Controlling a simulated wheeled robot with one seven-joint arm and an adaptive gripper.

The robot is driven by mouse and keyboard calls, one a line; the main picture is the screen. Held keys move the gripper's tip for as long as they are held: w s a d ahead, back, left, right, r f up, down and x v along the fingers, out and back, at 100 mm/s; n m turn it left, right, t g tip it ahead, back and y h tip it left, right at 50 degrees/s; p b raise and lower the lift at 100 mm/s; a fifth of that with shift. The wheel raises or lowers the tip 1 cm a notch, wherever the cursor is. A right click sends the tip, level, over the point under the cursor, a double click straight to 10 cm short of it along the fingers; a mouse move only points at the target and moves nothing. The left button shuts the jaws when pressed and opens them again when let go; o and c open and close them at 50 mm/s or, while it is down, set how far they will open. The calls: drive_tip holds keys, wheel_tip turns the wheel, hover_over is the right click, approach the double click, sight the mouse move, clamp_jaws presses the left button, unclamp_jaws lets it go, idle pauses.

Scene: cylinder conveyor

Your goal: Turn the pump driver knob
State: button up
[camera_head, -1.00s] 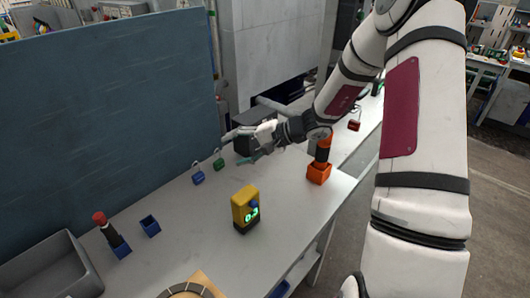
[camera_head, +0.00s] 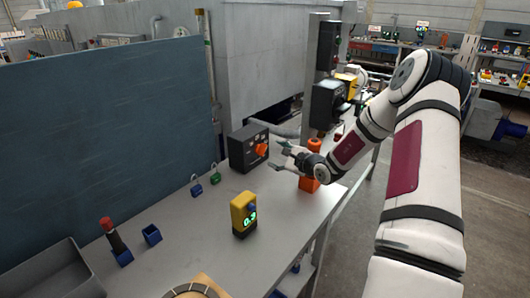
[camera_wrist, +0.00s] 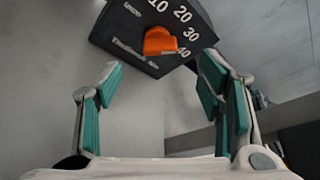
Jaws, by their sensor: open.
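The pump driver is a dark box (camera_head: 240,147) at the back of the grey table, with an orange knob (camera_head: 262,149) on its front face. In the wrist view the orange knob (camera_wrist: 160,41) shows at the top centre, on a dark dial face (camera_wrist: 128,28) with white numbers around it. My gripper (camera_head: 281,160) is open and empty, to the right of the box and apart from it. In the wrist view its teal-padded fingers (camera_wrist: 165,90) are spread wide, with the knob beyond and between them.
A yellow meter (camera_head: 243,213) with a green display stands nearer. Blue (camera_head: 196,188) and green (camera_head: 215,178) padlocks lie left of the box. A grey bin (camera_head: 45,275) is at the left. The table's middle is clear.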

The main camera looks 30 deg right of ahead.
sight(264, 150)
drive_tip(key=x, duration=0.8)
drive_tip(key=shift+w, duration=0.25)
drive_tip(key=shift+a, duration=0.1)
drive_tip(key=c, duration=1.1)
